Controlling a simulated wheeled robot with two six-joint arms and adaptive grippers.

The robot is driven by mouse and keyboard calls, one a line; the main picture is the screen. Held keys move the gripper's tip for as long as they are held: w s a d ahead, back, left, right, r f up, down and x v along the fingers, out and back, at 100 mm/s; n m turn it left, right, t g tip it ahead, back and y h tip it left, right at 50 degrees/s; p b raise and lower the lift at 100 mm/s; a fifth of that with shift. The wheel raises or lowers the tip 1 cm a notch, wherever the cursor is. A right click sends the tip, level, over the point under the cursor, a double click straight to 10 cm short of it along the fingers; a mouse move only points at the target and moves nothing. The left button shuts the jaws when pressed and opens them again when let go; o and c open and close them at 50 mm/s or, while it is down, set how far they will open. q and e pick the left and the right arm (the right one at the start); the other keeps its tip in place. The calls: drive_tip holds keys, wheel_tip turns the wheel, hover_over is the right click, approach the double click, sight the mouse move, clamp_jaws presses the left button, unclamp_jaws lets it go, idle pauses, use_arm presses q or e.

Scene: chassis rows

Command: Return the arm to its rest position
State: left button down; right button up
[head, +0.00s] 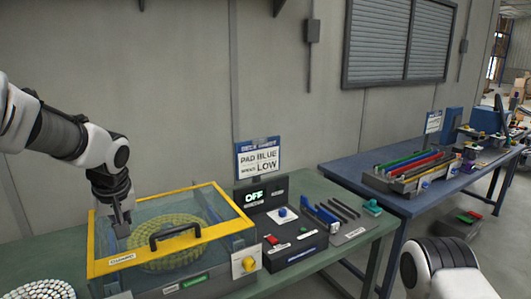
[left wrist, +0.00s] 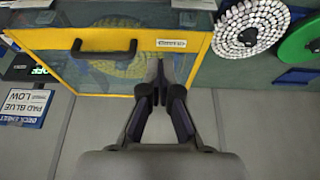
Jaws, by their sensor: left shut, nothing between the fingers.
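My left gripper (head: 121,228) is above the left part of the yellow-framed clear lid of a box (head: 217,187) on the green table. In the left wrist view the gripper (left wrist: 160,72) is shut and empty, with its fingertips in front of the lid's yellow edge (left wrist: 105,92). I cannot tell whether the fingertips touch the lid. The lid is closed and has a black handle (head: 175,238), which also shows in the left wrist view (left wrist: 104,53), apart from the fingers. A ring of pale pieces (head: 165,245) shows through the lid. My right gripper is not in view; only part of my right arm shows.
A sign (head: 258,160) and a panel reading OFF (head: 256,196) stand right of the box. A white-studded ring (head: 38,290) lies at the front left, with a green disc (left wrist: 302,40) beside it. A blue table (head: 345,168) with trays stands at the right.

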use_arm(q)
wheel_tip(320, 180, down, 13)
drive_tip(key=g, duration=0.3)
drive_tip(key=s+d+f+g, duration=0.2)
drive_tip(key=s+f+g, duration=0.1)
drive_tip(key=s+f, duration=1.2)
drive_tip(key=s+d+f+m+g+h+b, duration=0.1)
drive_tip(key=s+d+f+m, duration=0.1)
drive_tip(key=s+f, duration=0.8)
drive_tip(key=s+d+f+m+h+b, duration=0.1)
drive_tip(key=s+d+f, duration=0.1)
drive_tip(key=s+f, duration=0.8)
drive_tip(key=r+m+t, duration=0.1)
drive_tip(key=w+r+t, duration=0.1)
drive_tip(key=w+r+m+t, duration=0.1)
drive_tip(key=shift+w+a+r+m+t, duration=0.15)
drive_tip(key=shift+a+r+m+t, duration=0.05)
drive_tip(key=shift+a+m+t, duration=0.15)
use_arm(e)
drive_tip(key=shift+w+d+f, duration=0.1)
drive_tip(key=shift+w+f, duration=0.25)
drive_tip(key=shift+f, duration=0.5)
